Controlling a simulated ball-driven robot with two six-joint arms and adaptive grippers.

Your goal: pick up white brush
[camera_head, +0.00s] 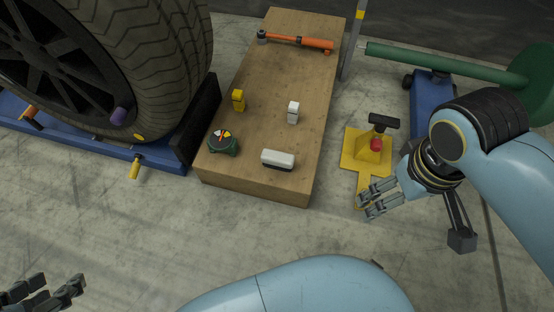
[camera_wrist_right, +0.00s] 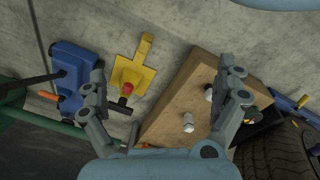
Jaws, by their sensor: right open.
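The white brush (camera_head: 278,158), a white block with a dark underside, lies near the front end of the wooden box top (camera_head: 262,183). In the right wrist view the brush (camera_wrist_right: 208,94) is partly hidden by a finger. My right gripper (camera_head: 372,200) is open and empty, to the right of the box and apart from the brush. It also shows open in the right wrist view (camera_wrist_right: 165,75). My left gripper (camera_head: 55,285) is open and empty at the bottom left, far from the brush.
On the box are a small white item (camera_head: 293,113), a yellow one (camera_head: 238,100), a green round gauge (camera_head: 223,142) and an orange tool (camera_head: 300,41). A yellow stand (camera_head: 358,152) and blue jack (camera_head: 430,100) stand right. A large tyre (camera_head: 150,60) stands left.

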